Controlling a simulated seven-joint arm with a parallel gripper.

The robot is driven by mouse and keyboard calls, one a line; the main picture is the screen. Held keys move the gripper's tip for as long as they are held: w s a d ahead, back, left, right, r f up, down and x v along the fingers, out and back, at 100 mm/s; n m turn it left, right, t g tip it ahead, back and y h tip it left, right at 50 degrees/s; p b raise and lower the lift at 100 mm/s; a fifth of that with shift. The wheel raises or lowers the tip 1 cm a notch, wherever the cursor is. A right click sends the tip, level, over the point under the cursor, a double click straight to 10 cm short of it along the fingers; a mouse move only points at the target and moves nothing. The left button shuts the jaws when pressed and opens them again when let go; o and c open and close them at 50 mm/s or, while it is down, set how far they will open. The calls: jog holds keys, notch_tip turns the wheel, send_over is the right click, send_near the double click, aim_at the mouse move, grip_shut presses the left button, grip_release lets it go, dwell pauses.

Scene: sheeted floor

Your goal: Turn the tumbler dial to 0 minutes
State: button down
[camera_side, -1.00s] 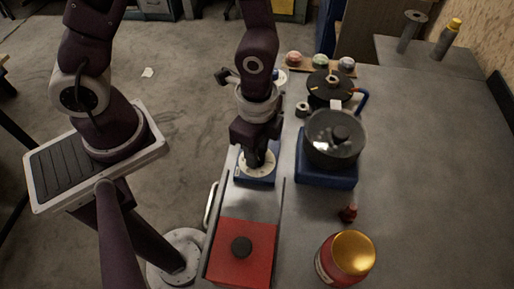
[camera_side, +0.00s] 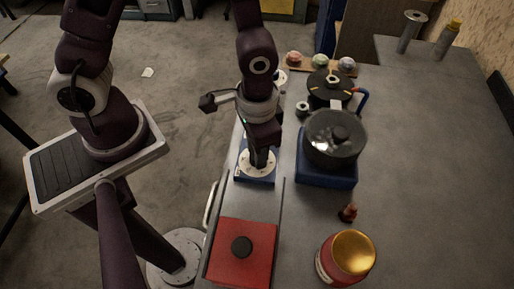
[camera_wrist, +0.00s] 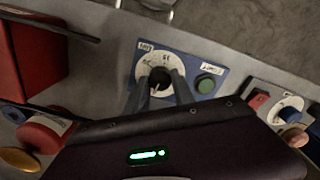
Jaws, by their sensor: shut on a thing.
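The tumbler dial is a white disc with dark markings and a black centre knob, on a blue box. In the side view the dial (camera_side: 246,164) shows partly behind my gripper (camera_side: 261,162), which reaches down onto it. In the wrist view the dial (camera_wrist: 147,71) and its black knob (camera_wrist: 160,76) lie between my gripper's two fingers (camera_wrist: 161,88), which are shut on the knob. The dial's exact reading is too small to tell.
A red block with a black knob (camera_side: 258,262) stands nearer the camera. A dark pot (camera_side: 334,151) sits on a blue base (camera_side: 326,176) to the right. A gold-lidded jar (camera_side: 352,250) and a small red-brown object (camera_side: 348,213) stand at front right. The grey table's right side is clear.

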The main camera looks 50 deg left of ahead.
jog(key=shift+n, duration=1)
jog(key=c, duration=1.1)
grip_release()
jog(key=shift+o, duration=0.2)
notch_tip(320, 180, up, 7)
jog(key=shift+r, duration=0.1)
